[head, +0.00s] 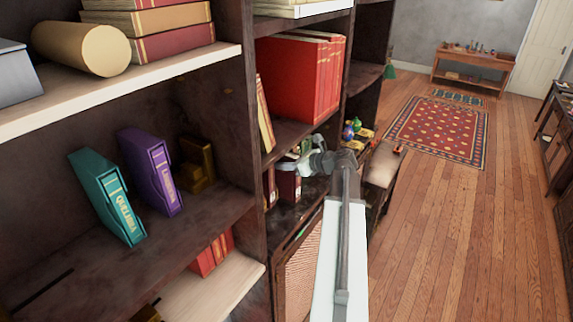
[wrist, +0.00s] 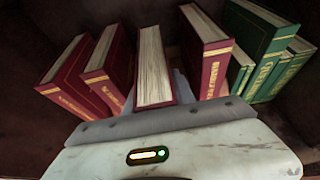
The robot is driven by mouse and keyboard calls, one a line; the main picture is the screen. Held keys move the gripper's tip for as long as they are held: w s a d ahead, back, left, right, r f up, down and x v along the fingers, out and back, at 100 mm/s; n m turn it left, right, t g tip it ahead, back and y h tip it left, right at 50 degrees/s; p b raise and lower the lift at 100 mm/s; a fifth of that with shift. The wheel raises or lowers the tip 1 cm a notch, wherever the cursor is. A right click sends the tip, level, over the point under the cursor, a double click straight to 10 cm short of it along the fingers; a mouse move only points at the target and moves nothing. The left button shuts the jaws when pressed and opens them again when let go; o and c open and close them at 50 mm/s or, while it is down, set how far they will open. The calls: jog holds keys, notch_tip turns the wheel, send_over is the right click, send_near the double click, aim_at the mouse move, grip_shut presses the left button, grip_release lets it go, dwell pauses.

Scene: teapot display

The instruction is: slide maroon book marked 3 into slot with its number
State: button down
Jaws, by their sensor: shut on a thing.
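My gripper (head: 308,160) reaches into a shelf bay right of the dark upright, in the head view. In the wrist view, my gripper (wrist: 160,120) is shut on the middle maroon book (wrist: 153,65), whose pale page edges face up. Other maroon books stand on both sides of it: two at the left (wrist: 75,80) (wrist: 108,68) and one at the right (wrist: 208,55). Their spines have gold bands and lettering. I cannot read a number 3 on any of them. In the head view a maroon book (head: 288,187) shows just below my gripper. No numbered slot is clearly visible.
Green books (wrist: 262,45) stand right of the maroon ones. In the head view, a teal book (head: 108,198) and a purple book (head: 150,172) lean on the left shelf. Large red books (head: 290,78) stand on the shelf above my gripper. Wooden floor (head: 440,230) is clear at the right.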

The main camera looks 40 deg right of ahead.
jog(key=shift+w+a, duration=0.2)
jog(key=shift+w, duration=0.6)
jog(key=c, duration=1)
grip_release()
jog(key=shift+o, duration=0.2)
jog(key=p+v, duration=0.1)
jog(key=v, duration=0.2)
jog(key=shift+s+r, duration=0.1)
jog(key=shift+r, duration=0.1)
jog(key=s+d, duration=0.3)
jog(key=s, duration=0.8)
jog(key=shift+s+f, duration=0.15)
jog(key=shift+s, duration=0.15)
